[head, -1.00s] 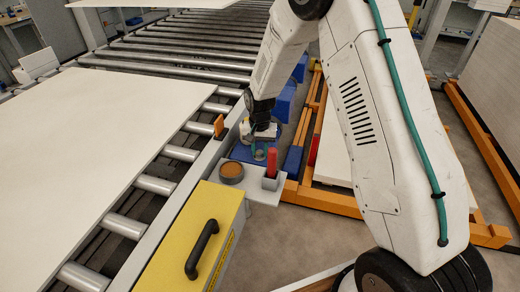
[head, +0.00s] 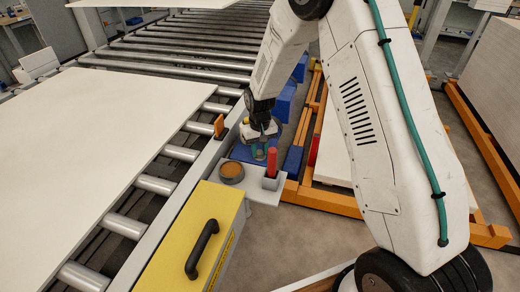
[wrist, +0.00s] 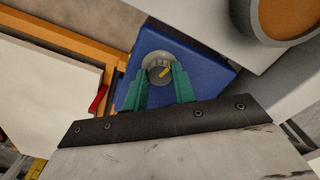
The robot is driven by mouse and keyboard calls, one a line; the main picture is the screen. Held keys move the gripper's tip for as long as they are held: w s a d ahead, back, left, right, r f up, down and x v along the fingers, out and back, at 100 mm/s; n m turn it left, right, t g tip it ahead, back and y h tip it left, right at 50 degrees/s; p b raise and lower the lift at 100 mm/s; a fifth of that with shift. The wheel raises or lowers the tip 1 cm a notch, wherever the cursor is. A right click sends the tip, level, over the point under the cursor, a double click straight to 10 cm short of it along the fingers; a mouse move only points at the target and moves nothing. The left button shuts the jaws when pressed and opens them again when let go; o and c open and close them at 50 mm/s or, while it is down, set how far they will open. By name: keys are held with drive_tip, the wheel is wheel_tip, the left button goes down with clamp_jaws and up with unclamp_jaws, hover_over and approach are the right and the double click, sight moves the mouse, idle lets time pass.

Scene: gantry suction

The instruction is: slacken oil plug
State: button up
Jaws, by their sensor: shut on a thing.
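The oil plug (wrist: 155,67) is a round grey cap with a yellow mark, set on the blue housing (wrist: 188,48) in the wrist view. The yellow mark runs slantwise across the cap. My gripper (wrist: 162,80) has its green fingers on either side of the plug and is shut on it. In the head view my gripper (head: 266,153) is low over the blue housing (head: 241,152), beyond the grey shelf. The plug is hidden there behind the gripper.
A round cup with brown contents (head: 231,169) and a red-handled thing in a grey holder (head: 271,163) stand on the shelf close by. A yellow box with a black handle (head: 200,225) is nearer. The roller conveyor (head: 155,185) carries a white sheet (head: 85,135) at left.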

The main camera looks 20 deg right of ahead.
sight(260, 152)
drive_tip(key=o, duration=1)
wheel_tip(260, 152, up, 8)
drive_tip(key=shift+s+f, duration=0.1)
